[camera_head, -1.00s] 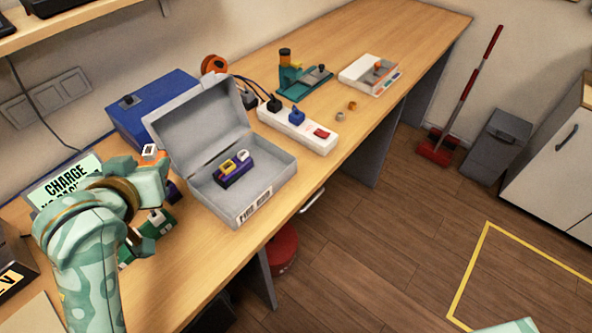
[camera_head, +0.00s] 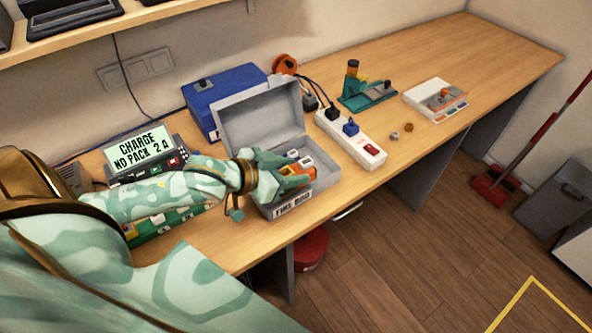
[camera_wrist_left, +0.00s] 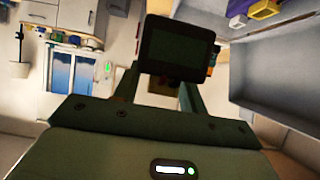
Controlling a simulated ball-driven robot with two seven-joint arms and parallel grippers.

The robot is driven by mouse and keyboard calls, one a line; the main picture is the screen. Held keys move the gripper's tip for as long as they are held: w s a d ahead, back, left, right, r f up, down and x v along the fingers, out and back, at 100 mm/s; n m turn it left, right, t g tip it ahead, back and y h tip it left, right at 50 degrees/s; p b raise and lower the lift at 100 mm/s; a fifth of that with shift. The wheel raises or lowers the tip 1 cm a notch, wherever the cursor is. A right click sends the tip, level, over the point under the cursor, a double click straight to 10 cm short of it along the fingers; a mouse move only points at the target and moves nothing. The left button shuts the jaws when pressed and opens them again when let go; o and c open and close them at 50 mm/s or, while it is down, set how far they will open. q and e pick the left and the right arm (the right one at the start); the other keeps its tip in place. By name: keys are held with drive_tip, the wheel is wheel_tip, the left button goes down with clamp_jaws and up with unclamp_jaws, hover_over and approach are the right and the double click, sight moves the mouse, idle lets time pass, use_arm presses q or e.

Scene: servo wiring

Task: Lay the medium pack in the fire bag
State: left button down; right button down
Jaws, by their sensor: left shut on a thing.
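The fire bag (camera_head: 289,209) is an open grey case on the bench, its lid raised at the back. My left gripper (camera_head: 280,179) is over the case's front-left part. It is shut on an orange pack (camera_head: 298,181), partly hidden by the fingers; I cannot tell whether the pack touches the case floor. Another pack with white connectors (camera_head: 305,161) lies in the case behind it. In the left wrist view, a purple and yellow pack (camera_wrist_left: 264,9) shows within the grey case (camera_wrist_left: 275,75), and a dark block covers the middle. My right gripper is out of view.
A charger (camera_head: 143,150) reading "NO PACK" stands left of the case, with green packs (camera_head: 172,220) in front, partly behind my arm. A blue box (camera_head: 215,100) is behind. A white power strip (camera_head: 350,138) stands close on the right.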

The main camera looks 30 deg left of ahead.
sight(296, 163)
use_arm(q)
drive_tip(key=w+a+f+b, duration=0.1)
drive_tip(key=w+f, duration=0.1)
drive_tip(key=f, duration=0.1)
drive_tip(key=w+a+f+b, duration=0.1)
drive_tip(key=w+f+b, duration=0.1)
drive_tip(key=w+f, duration=0.1)
drive_tip(key=w+a+f+b, duration=0.1)
drive_tip(key=w+f, duration=0.2)
drive_tip(key=f, duration=0.1)
drive_tip(key=shift+a+f, duration=0.15)
drive_tip(key=shift+f, duration=0.1)
drive_tip(key=shift+f, duration=0.15)
drive_tip(key=shift+f+b, duration=0.3)
drive_tip(key=shift+f, duration=0.15)
drive_tip(key=c, duration=0.8)
unclamp_jaws()
